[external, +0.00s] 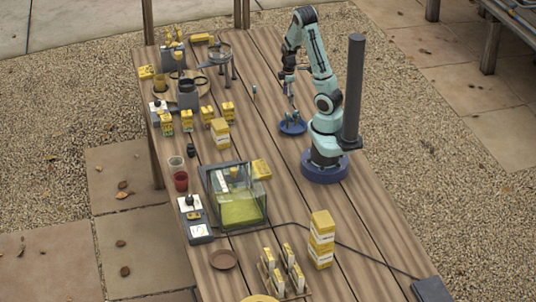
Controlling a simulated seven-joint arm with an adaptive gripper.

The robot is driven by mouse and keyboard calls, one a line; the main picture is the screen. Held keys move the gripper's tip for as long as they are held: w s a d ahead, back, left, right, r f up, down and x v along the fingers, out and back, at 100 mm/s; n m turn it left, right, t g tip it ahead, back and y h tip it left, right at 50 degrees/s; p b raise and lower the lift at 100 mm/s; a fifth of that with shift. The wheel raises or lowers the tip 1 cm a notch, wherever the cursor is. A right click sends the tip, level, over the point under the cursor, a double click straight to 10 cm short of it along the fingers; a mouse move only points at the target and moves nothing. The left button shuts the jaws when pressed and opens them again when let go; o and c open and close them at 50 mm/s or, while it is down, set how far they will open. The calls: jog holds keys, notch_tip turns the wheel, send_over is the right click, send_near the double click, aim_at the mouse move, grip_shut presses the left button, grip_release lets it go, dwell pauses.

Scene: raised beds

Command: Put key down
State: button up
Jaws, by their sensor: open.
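My gripper (292,108) hangs low over the blue round dish (293,128) on the wooden table, left of my arm's base. Its jaws are open, with the fingertips at or just above the dish. Small dark and blue shapes show around the fingertips. I cannot tell whether one of them is the key, or whether the fingers touch anything. No key can be made out clearly elsewhere.
A small upright object (254,92) stands left of my gripper. A glass tank with yellow-green contents (238,208), stacked yellow boxes (321,240) and a black cable lie nearer the front. Jars and yellow boxes crowd the table's left side.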

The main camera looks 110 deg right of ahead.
jog(key=shift+r, duration=0.7)
jog(key=w+a+r+y, duration=0.1)
jog(key=w+a+r, duration=0.25)
jog(key=a, duration=0.25)
jog(key=w+a+r+n, duration=0.1)
jog(key=w+a+r, duration=0.1)
jog(key=w+a, duration=0.35)
jog(key=w+a+r+y, duration=0.1)
jog(key=w+a+r, duration=0.15)
jog(key=a, duration=0.45)
jog(key=s+a+r+h, duration=0.1)
jog(key=s+a+r, duration=0.1)
jog(key=a, duration=0.7)
jog(key=shift+s+a+r, duration=0.15)
jog(key=shift+s+r, duration=0.05)
jog(key=shift+s, duration=0.65)
